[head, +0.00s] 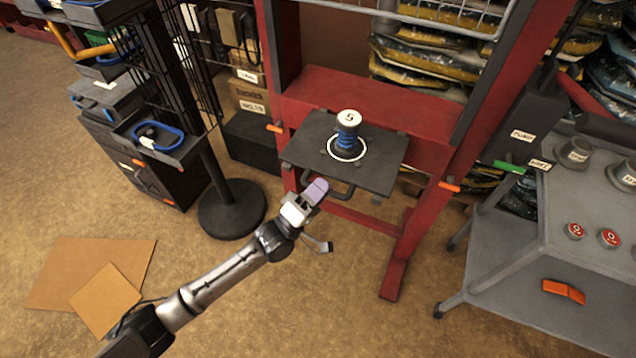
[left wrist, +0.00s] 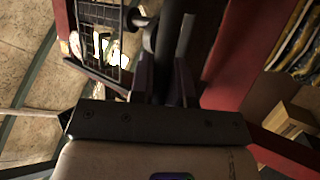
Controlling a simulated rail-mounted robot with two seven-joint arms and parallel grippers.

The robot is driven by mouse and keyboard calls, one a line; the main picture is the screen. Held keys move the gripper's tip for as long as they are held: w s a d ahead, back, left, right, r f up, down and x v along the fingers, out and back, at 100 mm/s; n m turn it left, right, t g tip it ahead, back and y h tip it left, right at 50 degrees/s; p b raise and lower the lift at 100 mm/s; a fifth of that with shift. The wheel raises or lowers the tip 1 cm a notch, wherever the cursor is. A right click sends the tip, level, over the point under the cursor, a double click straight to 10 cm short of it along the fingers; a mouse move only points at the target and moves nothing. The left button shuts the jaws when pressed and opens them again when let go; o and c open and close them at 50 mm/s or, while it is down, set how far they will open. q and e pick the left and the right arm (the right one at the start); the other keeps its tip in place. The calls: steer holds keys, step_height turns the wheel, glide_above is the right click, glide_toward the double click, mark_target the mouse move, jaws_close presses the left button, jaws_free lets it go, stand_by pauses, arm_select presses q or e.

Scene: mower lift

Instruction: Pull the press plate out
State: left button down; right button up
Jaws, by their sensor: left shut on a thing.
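The press plate (head: 380,172) is a flat dark slab between the red uprights of the press frame. A blue ribbed cylinder (head: 347,140) with a white marked top stands on it inside a white ring. A dark bar handle (head: 345,194) hangs at the plate's front edge. My left gripper (head: 318,189) is at the left part of this handle and is shut on it; the fingers partly hide the grip. In the left wrist view, the fingers (left wrist: 168,85) close around a dark bar. My right gripper is out of view.
The red press frame (head: 360,95) stands around the plate, with orange pins at both sides. A black round-based stand (head: 232,210) is at the left. A grey cart (head: 530,270) with weights and red buttons is at the right. The floor in front is mostly clear; cardboard (head: 60,272) lies at the left.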

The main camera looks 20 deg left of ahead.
arm_select(q)
steer(key=c, duration=1.4)
jaws_free()
steer(key=shift+s+a+f, duration=0.2)
steer(key=shift+s+f, duration=0.05)
steer(key=shift+s, duration=0.1)
steer(key=p+v, duration=0.1)
steer(key=v, duration=1.2)
steer(key=shift+w, duration=0.15)
